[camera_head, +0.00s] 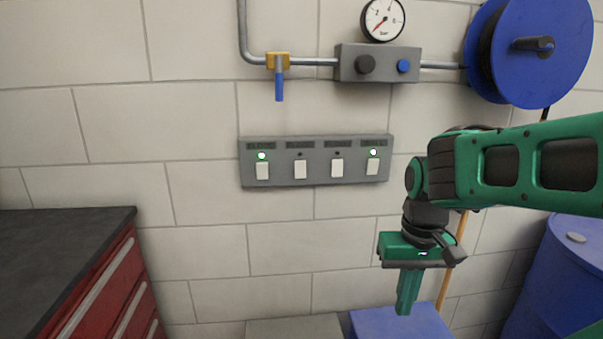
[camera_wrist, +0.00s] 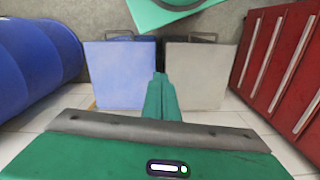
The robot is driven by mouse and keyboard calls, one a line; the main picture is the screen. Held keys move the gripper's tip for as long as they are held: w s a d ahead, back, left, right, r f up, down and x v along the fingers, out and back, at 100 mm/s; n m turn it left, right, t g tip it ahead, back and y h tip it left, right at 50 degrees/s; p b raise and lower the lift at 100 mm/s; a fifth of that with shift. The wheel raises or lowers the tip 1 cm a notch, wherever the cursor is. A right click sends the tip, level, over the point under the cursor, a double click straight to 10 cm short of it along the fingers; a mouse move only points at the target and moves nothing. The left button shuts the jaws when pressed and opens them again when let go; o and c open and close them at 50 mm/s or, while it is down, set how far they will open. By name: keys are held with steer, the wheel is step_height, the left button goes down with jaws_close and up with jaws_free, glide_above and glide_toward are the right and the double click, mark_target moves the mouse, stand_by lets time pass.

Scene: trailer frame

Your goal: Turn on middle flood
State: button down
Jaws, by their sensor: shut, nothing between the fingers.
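A grey switch panel (camera_head: 315,180) is fixed to the white block wall in the head view. The leftmost switch (camera_head: 262,170) and the rightmost switch (camera_head: 373,167) each have a lit green-white lamp above. The two inner switches, the left inner one (camera_head: 300,169) and the right inner one (camera_head: 337,167), have dark lamps. My gripper (camera_head: 405,308) is shut and empty, pointing down, below and right of the panel and apart from it. Its closed fingers also show in the wrist view (camera_wrist: 160,80).
Above the panel run a pipe with a blue-handled valve (camera_head: 279,82), a control box (camera_head: 377,64) and a gauge (camera_head: 383,18). A blue reel (camera_head: 560,40) hangs upper right. A red cabinet (camera_head: 112,285) stands left, a blue drum (camera_head: 565,270) right. Blue (camera_wrist: 120,75) and grey (camera_wrist: 203,75) boxes stand below.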

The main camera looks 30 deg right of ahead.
mark_target(305, 170)
steer(key=w+r+n+t+y, duration=0.1)
steer(key=w+r+n+t, duration=0.2)
steer(key=w+r+n, duration=0.6)
steer(key=w+r+n+t, duration=0.3)
steer(key=w+r+n, duration=0.6)
steer(key=w, duration=1.1)
step_height(305, 170, up, 4)
steer(key=shift+w+d+r+t+y, duration=0.1)
steer(key=shift+w+d+t+y, duration=0.1)
steer(key=shift+w+t+y, duration=0.2)
steer(key=x, duration=0.7)
steer(key=w+d+x, duration=0.1)
steer(key=x, duration=0.3)
steer(key=shift+w+d+r, duration=0.1)
steer(key=shift+w+r, duration=0.05)
steer(key=shift+w, duration=0.1)
steer(key=shift+w+d, duration=0.25)
steer(key=shift+w, duration=0.45)
